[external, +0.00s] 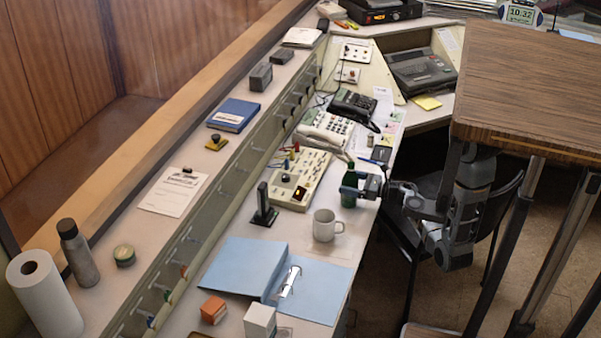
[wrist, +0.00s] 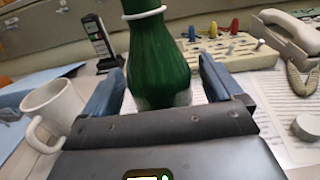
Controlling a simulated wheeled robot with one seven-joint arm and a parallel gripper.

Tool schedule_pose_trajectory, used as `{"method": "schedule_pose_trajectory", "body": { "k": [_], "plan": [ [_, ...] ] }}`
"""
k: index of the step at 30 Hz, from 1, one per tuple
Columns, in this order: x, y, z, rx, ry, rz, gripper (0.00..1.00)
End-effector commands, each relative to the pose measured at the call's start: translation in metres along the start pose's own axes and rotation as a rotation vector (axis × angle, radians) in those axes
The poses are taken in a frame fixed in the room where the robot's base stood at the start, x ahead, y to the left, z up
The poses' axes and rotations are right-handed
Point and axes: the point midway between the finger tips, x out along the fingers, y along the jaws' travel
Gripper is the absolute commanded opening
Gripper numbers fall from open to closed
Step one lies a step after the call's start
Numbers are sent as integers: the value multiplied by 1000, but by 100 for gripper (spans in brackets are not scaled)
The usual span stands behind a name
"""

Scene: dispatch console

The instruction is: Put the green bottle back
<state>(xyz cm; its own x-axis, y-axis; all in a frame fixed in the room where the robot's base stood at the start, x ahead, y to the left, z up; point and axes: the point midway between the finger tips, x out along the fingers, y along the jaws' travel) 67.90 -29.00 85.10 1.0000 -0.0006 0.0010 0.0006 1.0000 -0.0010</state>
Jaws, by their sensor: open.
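The green bottle (external: 349,189) stands upright on the console desk, close to its front edge, right of the white mug. My gripper (external: 352,188) reaches in from the right at the bottle. In the wrist view the green bottle (wrist: 158,55) stands between the two blue fingers (wrist: 160,90), which are open with a gap visible on its right side. The bottle's lower part is partly hidden behind the gripper body, and its top is cut off. A white band circles its neck.
A white mug (external: 326,225) stands close to the bottle, just left of the fingers in the wrist view (wrist: 50,110). A black upright holder (external: 263,206), a button panel (external: 298,178) and an open blue binder (external: 268,275) are nearby. A wooden tabletop (external: 530,80) overhangs my arm.

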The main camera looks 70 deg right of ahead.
Motion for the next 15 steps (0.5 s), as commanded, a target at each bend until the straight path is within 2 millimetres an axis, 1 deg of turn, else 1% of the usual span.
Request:
{"method": "schedule_pose_trajectory", "body": {
  "k": [5,6,8,15],
  "plan": [
    [0,0,6,0,0,0,93],
    [-6,0,2,1,1,-1,93],
    [-15,0,1,0,0,-2,93],
    [-66,0,0,-1,2,-1,93]
  ]
}}
